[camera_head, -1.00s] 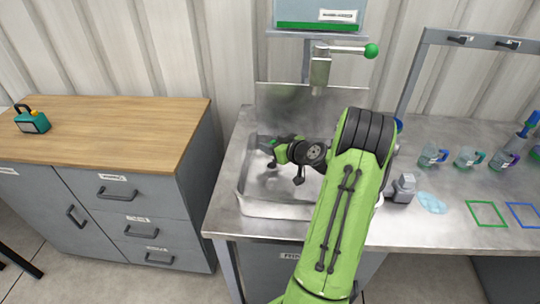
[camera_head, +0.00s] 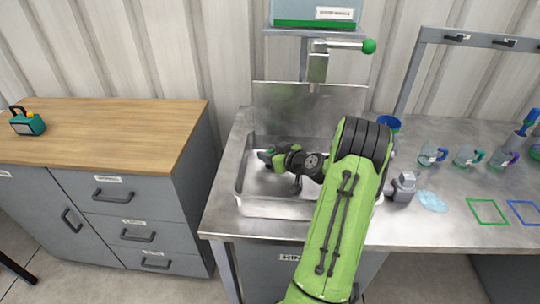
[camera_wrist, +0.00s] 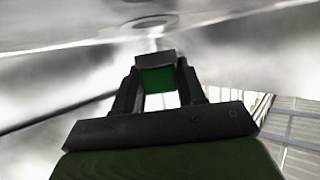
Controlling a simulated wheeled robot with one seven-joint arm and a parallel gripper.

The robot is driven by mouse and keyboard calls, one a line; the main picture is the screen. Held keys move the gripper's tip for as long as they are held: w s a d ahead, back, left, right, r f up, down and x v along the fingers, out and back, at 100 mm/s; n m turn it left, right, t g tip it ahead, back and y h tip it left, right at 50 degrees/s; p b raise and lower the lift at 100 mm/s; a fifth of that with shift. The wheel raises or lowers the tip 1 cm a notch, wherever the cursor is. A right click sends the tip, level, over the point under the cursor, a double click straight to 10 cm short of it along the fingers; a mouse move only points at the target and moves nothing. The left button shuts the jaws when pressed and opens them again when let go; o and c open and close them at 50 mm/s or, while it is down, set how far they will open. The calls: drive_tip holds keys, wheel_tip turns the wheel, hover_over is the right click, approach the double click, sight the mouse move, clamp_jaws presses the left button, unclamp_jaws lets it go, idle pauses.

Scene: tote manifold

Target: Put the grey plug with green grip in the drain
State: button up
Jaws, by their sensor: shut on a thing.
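My gripper (camera_head: 267,155) is low inside the steel sink basin (camera_head: 262,209), towards its left side. In the wrist view my gripper (camera_wrist: 157,82) is shut on the green grip of the plug (camera_wrist: 158,79), between the fingertips. A round ring that looks like the drain (camera_wrist: 150,21) shows in the sink floor beyond the fingertips, apart from the plug in the picture. In the head view I cannot see the drain clearly.
A tap with a green-knobbed lever (camera_head: 369,46) stands behind the basin. To the right on the counter are a blue cup (camera_head: 389,123), a grey container (camera_head: 403,186), a pale blue patch (camera_head: 432,202) and several mugs. A wood-topped cabinet (camera_head: 110,130) stands left.

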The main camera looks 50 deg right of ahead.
drive_tip(key=shift+s+a+f, duration=0.15)
drive_tip(key=shift+f, duration=0.6)
drive_tip(key=o, duration=1)
drive_tip(key=shift+r+p, duration=0.25)
drive_tip(key=shift+p, duration=0.15)
drive_tip(key=shift+r+p, duration=0.45)
drive_tip(key=shift+p, duration=0.3)
drive_tip(key=v, duration=0.6)
drive_tip(key=shift+s+r, duration=0.25)
drive_tip(key=shift+s, duration=0.1)
drive_tip(key=shift+s+r, duration=0.15)
drive_tip(key=shift+r, duration=0.1)
